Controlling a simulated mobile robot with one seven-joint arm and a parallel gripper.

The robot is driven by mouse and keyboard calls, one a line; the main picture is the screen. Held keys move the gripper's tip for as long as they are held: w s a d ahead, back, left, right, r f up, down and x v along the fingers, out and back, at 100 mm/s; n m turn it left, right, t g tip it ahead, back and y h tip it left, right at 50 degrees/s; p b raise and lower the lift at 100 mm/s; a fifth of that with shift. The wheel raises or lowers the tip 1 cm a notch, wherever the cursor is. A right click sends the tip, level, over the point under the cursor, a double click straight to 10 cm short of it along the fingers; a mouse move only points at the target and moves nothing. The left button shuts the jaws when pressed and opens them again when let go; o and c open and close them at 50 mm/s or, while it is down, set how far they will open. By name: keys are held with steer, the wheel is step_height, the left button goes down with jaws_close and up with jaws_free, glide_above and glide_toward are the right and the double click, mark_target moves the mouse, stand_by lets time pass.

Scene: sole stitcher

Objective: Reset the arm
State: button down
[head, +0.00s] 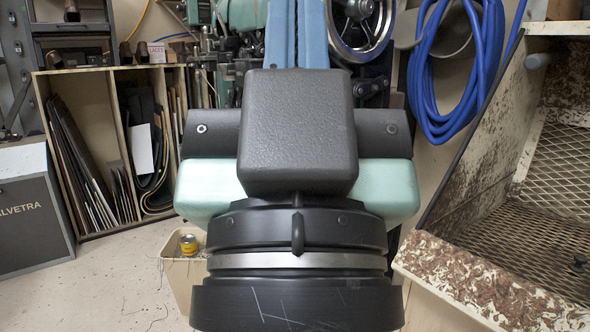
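My own arm fills the middle of the head view, with a black block, mint-green sides and a steel band near the bottom. Light-blue bars rise behind the block in line with it and are cut by the top edge. I cannot make out my gripper or its fingers, nor anything held. Behind the arm stands a mint-green sole stitcher (243,14) with a spoked handwheel (358,12). The arm hides much of the machine.
A wooden rack (116,120) with upright sheets stands at left beside a grey case (33,210). A stained bin with mesh (530,248) fills the right. A blue hose (428,85) hangs on the wall. Floor (105,280) shows free at left.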

step_height(320, 180, up, 32)
steer(key=p, duration=3)
steer(key=shift+r, duration=0.15)
steer(key=shift+w+a, duration=0.1)
